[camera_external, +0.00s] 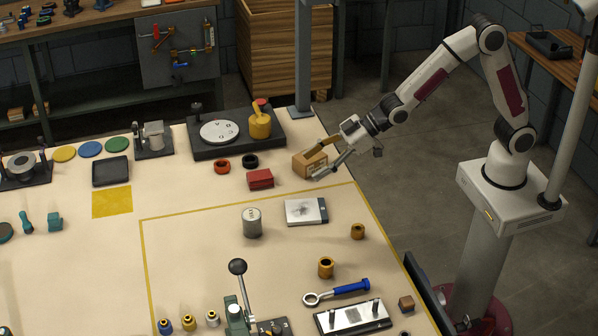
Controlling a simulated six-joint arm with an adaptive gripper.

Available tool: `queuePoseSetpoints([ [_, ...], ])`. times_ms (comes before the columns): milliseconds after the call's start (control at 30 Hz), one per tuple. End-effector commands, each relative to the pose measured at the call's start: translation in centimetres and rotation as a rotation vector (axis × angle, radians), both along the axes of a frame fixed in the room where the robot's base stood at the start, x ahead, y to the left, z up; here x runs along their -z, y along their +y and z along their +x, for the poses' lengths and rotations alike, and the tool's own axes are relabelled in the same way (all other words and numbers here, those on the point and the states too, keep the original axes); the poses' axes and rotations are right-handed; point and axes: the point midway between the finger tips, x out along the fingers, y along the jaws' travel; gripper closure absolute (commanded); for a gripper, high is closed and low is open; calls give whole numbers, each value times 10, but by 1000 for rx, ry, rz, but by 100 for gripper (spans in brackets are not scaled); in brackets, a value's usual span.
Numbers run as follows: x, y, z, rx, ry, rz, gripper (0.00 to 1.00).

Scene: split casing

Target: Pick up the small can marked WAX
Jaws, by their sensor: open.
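A small grey cylindrical can (252,223) stands upright on the pale table, inside the yellow-outlined area. Its marking is too small to read, so I cannot confirm that it says WAX. My gripper (316,162) is open at the table's far right edge, up and to the right of the can and well apart from it. Its fingers are beside a tan box (306,164) and partly hide it. I cannot tell whether they touch the box.
A black-knobbed lever (238,268) rises in front of the can. A brown ring (326,267) and a blue-handled tool (340,291) lie nearer. Table left of the can is clear.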

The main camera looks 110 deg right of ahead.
Motion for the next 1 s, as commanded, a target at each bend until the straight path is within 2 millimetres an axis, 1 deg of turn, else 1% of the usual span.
queuePoseSetpoints([
  [33, 9, -1, 8, -1, -8, 1, 40],
  [200, 33, -4, 33, -5, -49, 3, 40],
  [500, 79, -9, 69, -14, -122, 10, 40],
  [800, 128, -12, 93, -23, -194, 20, 40],
  [1000, 148, -13, 101, -28, -226, 26, 40],
])
